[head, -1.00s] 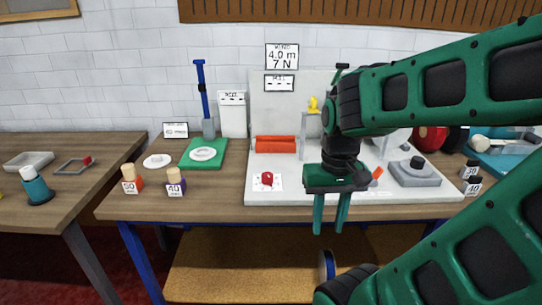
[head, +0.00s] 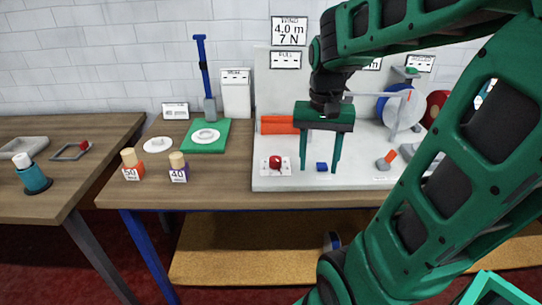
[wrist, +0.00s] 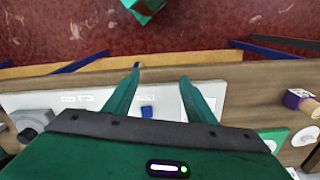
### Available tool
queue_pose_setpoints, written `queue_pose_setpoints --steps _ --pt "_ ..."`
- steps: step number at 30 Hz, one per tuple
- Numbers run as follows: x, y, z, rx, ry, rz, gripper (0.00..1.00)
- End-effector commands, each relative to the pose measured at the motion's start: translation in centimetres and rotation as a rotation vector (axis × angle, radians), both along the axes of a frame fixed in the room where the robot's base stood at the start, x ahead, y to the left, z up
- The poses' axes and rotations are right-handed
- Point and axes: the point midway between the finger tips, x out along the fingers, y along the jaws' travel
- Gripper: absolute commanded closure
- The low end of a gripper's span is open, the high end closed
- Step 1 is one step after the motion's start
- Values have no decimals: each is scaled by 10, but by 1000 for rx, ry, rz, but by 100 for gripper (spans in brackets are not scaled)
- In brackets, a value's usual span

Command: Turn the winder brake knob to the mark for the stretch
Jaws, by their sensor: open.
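On the white winder base (head: 345,184), a small grey knob with an orange pointer (head: 387,161) sits at the front right. A red knob (head: 275,162) sits on a white plate at the front left. I cannot tell from lettering which is the brake knob, and the marks are too small to read. My gripper (head: 320,169) is open and empty, fingers pointing down, between these two. Whether the fingertips touch anything is unclear.
Orange-red rolls (head: 278,124) lie behind the red knob. The table front is clear.

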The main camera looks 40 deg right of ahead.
Motion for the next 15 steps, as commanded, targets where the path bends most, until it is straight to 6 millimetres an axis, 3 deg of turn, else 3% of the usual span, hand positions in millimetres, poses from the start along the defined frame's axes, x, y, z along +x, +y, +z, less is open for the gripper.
queue_pose_setpoints --steps 1,6,10,15 --pt "26 -5 5 -5 3 -56 50" --pt "105 -11 14 -5 -6 -249 50" --pt "151 -12 14 5 -10 -363 50" --pt "186 -12 12 18 -14 -452 50"
